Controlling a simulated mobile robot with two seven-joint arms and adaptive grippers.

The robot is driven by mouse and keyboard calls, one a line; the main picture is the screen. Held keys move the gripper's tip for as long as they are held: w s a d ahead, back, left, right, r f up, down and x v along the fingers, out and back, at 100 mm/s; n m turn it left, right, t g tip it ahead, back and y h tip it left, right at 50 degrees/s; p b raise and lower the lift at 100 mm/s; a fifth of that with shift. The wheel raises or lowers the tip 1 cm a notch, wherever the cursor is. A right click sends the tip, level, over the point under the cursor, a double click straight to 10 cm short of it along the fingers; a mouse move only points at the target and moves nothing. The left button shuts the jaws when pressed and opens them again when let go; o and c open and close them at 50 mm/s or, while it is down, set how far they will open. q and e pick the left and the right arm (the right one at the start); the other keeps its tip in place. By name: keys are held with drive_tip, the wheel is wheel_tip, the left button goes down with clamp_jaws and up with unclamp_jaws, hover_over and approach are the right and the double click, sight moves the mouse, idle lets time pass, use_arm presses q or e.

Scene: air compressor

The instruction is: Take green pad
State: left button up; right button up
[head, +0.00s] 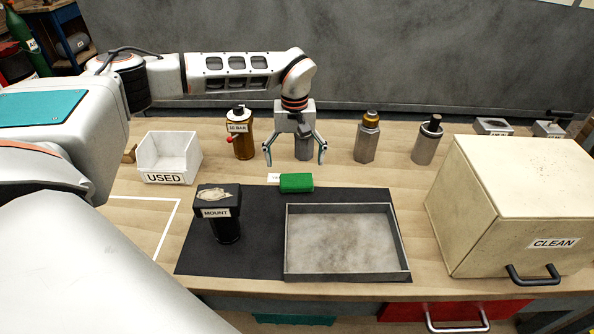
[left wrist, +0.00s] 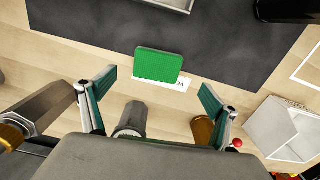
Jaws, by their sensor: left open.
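The green pad (head: 296,183) is a small block at the back edge of the black mat, beside a small white label (head: 273,178). The pad also shows in the left wrist view (left wrist: 158,65), above the space between the fingers. My left gripper (head: 295,157) is open and empty, pointing down, behind the pad in the head view and apart from it. Its two fingers also show in the left wrist view (left wrist: 158,84). My right gripper is in neither view.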

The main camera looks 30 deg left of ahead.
sight(297, 179)
use_arm(q)
drive_tip(key=shift+w+a, duration=0.1)
drive_tip(key=shift+w, duration=0.05)
drive_tip(key=shift+f, duration=1.55)
wheel_tip(297, 179, down, 5)
drive_tip(key=shift+w+r+b, duration=0.15)
drive_tip(key=shift+r+b, duration=0.05)
drive_tip(key=shift+b, duration=0.2)
drive_tip(key=c, duration=1)
